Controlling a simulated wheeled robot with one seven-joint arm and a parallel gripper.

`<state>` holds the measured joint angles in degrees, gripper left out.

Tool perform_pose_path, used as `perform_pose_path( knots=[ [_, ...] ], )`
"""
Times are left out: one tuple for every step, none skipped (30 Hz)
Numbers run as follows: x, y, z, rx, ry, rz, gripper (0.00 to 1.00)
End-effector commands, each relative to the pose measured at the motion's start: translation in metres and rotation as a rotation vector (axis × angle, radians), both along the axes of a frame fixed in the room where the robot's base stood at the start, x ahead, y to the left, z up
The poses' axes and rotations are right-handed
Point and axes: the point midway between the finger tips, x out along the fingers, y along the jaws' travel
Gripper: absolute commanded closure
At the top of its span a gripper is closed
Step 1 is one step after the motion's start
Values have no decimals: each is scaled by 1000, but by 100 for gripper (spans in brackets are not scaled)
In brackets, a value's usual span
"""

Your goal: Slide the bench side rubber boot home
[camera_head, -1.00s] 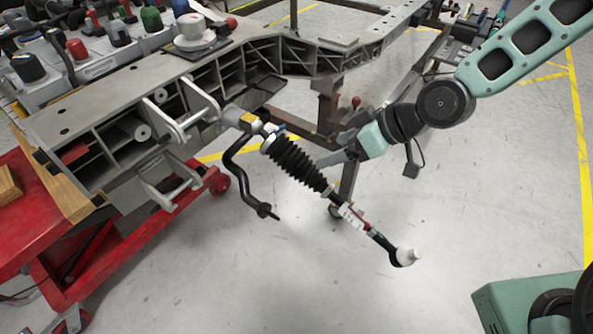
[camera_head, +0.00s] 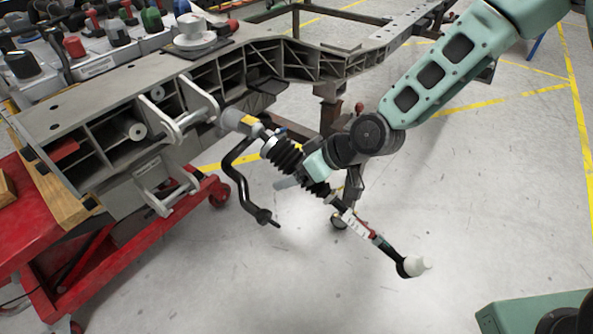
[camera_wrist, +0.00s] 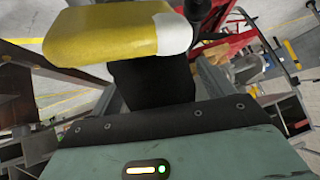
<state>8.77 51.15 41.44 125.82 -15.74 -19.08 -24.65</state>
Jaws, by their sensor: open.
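The black ribbed rubber boot (camera_head: 283,155) sits around the steering rod, which slants down and right from the chassis to a pale rounded end (camera_head: 414,265). Its upper folds show in the head view; its middle is hidden behind my wrist, and a few lower folds show below. My gripper (camera_head: 290,181) is at the boot, with a grey finger reaching out left of the rod. It is open; whether it touches the boot cannot be told. In the wrist view a yellow, white-tipped pad (camera_wrist: 115,32) fills the upper middle, and the boot cannot be made out clearly.
The grey chassis beam (camera_head: 95,95) runs along the left and back. A bent black bar (camera_head: 236,180) hangs just left of the boot. A red wheeled cart (camera_head: 120,245) stands at lower left.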

Motion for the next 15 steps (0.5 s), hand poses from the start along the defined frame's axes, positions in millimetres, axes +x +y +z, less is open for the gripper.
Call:
perform_pose_path(
  knots=[
    [0,0,0,0,0,0,19],
    [0,0,0,0,0,0,19],
    [0,0,0,0,0,0,19],
    [0,0,0,0,0,0,28],
    [0,0,0,0,0,0,36],
    [0,0,0,0,0,0,47],
    [0,0,0,0,0,0,55],
    [0,0,0,0,0,0,64],
    [0,0,0,0,0,0,75],
    [0,0,0,0,0,0,81],
    [0,0,0,0,0,0,82],
    [1,1,1,0,-1,1,82],
    [2,2,3,1,-1,1,82],
    [4,5,5,0,-2,1,82],
    [8,10,9,2,-4,2,82]
  ],
)
